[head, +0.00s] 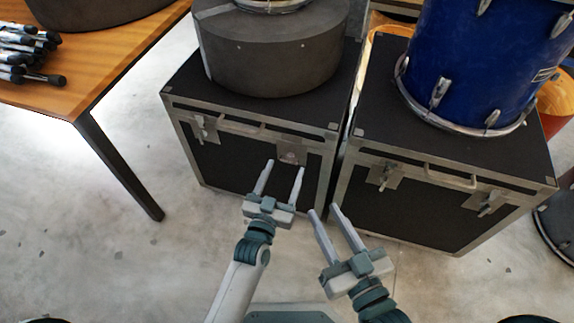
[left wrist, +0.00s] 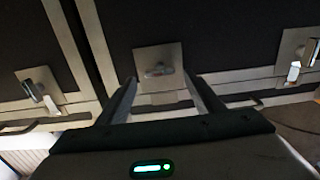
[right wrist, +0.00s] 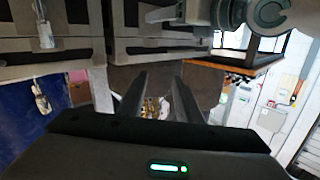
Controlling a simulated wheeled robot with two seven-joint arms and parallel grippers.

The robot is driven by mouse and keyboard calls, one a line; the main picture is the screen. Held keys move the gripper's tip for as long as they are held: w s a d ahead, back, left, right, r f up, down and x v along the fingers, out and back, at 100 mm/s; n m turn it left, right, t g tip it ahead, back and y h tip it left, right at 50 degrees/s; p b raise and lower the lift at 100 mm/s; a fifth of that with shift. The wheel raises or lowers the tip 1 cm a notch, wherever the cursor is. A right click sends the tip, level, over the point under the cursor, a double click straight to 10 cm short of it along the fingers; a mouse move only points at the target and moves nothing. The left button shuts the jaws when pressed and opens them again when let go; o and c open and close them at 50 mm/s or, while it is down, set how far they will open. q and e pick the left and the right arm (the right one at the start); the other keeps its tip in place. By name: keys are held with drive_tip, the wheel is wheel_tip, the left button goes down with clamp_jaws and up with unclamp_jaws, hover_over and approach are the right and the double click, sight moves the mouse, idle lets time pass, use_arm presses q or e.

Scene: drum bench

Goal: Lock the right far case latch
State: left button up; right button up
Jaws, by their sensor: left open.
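Two black cases with metal edges stand side by side: a left case (head: 235,158) and a right case (head: 420,215). The left case's right latch (head: 290,156) has a pale plate and a small handle lying sideways in the left wrist view (left wrist: 157,70). My left gripper (head: 285,167) is open and empty, its fingertips in front of this latch; contact cannot be told. The left case's left latch (head: 200,129) and the right case's latches (head: 385,178) (head: 490,203) have handles sticking out. My right gripper (head: 324,211) is open and empty, low before the right case.
A grey round drum case (head: 270,60) stands on the left case. A blue drum (head: 480,60) stands on the right case. A wooden table (head: 100,65) with several black-tipped sticks is at left. The cases have front handles (head: 450,179). Floor between table and cases is clear.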

sight(288, 162)
use_arm(q)
drive_tip(key=shift+x, duration=1.65)
use_arm(e)
drive_tip(key=shift+a+r+t+y, duration=0.15)
drive_tip(key=shift+r+t+y, duration=0.15)
drive_tip(key=shift+r+t, duration=0.5)
use_arm(q)
drive_tip(key=shift+c, duration=0.6)
use_arm(e)
drive_tip(key=shift+r, duration=0.15)
use_arm(q)
drive_tip(key=c, duration=0.9)
